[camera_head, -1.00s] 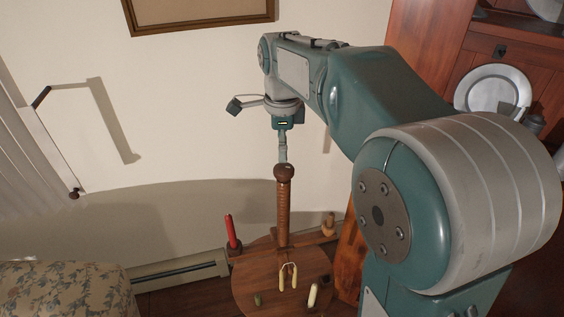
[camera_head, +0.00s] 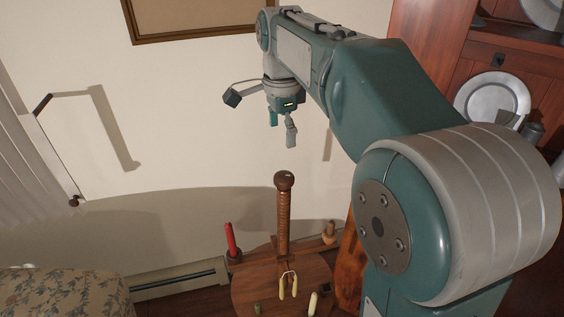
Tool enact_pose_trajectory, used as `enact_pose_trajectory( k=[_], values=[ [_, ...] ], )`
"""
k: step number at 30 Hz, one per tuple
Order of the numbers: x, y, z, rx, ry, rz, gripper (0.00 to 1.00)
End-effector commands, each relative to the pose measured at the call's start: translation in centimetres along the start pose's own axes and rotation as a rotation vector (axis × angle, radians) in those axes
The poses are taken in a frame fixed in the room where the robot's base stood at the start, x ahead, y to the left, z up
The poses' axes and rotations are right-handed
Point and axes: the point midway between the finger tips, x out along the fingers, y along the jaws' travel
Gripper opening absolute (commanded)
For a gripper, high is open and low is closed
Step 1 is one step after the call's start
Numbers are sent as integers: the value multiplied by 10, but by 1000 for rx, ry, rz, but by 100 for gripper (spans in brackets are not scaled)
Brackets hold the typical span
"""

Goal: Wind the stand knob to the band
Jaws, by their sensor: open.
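The stand is a round wooden table (camera_head: 255,290) with an upright threaded wooden post (camera_head: 283,222) at its middle. A dark round knob (camera_head: 284,180) tops the post and has a small pale mark on it. My gripper (camera_head: 282,134) is open and empty, pointing down above the knob and clear of it. I cannot make out the band for certain.
A red candle-like piece (camera_head: 230,238) stands at the table's left. A small wooden piece (camera_head: 328,232) is at its right. Pale pegs (camera_head: 288,286) hang at the front. A floral seat (camera_head: 65,297) is lower left, and a wooden cabinet with a plate (camera_head: 492,97) is right.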

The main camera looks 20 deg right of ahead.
Motion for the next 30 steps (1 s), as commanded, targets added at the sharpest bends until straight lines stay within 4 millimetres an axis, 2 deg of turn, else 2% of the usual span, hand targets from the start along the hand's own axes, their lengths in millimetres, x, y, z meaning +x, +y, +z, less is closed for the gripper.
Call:
enact_pose_trajectory(
  k=[21, 25, 30],
  values=[
    [5, -2, -1, -1463, 1, -2, 100],
    [6, -2, -1, -1635, 1, -2, 100],
    [8, -2, -1, -1711, 0, -1, 100]
  ],
)
